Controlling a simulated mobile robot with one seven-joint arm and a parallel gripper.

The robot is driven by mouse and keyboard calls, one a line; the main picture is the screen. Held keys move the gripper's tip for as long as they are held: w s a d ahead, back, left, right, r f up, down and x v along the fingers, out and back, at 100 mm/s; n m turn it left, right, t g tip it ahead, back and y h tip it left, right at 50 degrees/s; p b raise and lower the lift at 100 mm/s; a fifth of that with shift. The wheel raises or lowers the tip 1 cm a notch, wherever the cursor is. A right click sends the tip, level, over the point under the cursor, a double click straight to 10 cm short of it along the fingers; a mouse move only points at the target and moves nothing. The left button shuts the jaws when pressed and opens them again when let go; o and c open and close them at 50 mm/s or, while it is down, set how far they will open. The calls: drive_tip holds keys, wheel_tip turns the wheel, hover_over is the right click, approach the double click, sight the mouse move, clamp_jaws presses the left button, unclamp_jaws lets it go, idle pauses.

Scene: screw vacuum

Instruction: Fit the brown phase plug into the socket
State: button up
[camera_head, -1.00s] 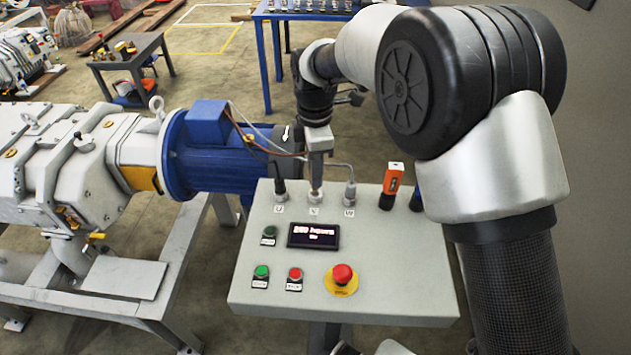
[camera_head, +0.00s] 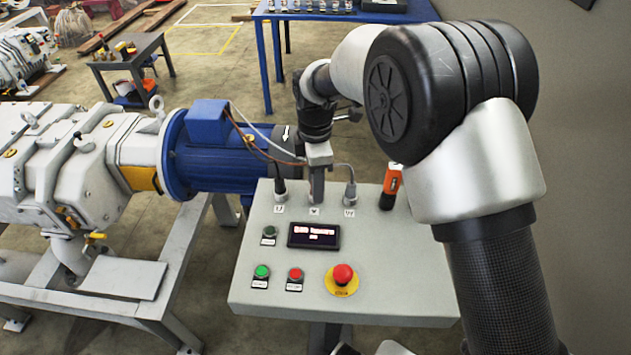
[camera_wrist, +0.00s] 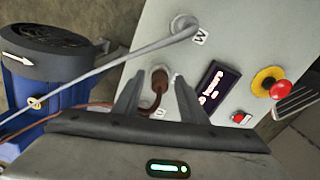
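The brown phase plug (camera_wrist: 158,80) with its brown cable (camera_wrist: 149,108) is between my fingers in the wrist view, at the middle socket position of the grey control panel (camera_head: 250,290). Its lower end meets the socket area; how deep it sits cannot be told. My gripper (camera_wrist: 158,85) is low over the panel, its two fingers apart with a gap on each side of the plug. In the head view my gripper (camera_head: 316,198) hides the plug and the middle socket, just above the V label (camera_head: 315,211).
A black plug (camera_head: 280,192) stands at U on the left. A grey plug (camera_head: 350,194) stands at W on the right, its cable crossing near my gripper. An orange-black tool (camera_head: 391,187) stands farther right. A red emergency button (camera_head: 343,274) and display (camera_head: 314,235) lie in front.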

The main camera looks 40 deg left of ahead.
wheel_tip(320, 180, up, 12)
drive_tip(key=shift+r+p, duration=0.2)
drive_tip(key=shift+p, duration=0.1)
drive_tip(key=w+d+r+m+t, duration=0.1)
drive_tip(key=d+r+m, duration=0.35)
drive_tip(key=d, duration=0.45)
drive_tip(key=w+d+r+m+t+y, duration=0.1)
drive_tip(key=d+r+m, duration=0.35)
drive_tip(key=d, duration=0.45)
drive_tip(key=w+d+r+m, duration=0.2)
drive_tip(key=d+r+m, duration=0.25)
drive_tip(key=d, duration=0.45)
drive_tip(key=s+d+f+m+t, duration=0.1)
drive_tip(key=s+d+m, duration=0.6)
drive_tip(key=d, duration=0.3)
drive_tip(key=s+d+m+t+h, duration=0.1)
drive_tip(key=s+d+m+t, duration=0.1)
drive_tip(key=s+d+m, duration=0.5)
drive_tip(key=d, duration=0.3)
drive_tip(key=shift+s+d+f+t, duration=0.15)
drive_tip(key=shift+d+f+t, duration=0.15)
drive_tip(key=shift+f, duration=0.1)
drive_tip(key=shift+r, duration=0.1)
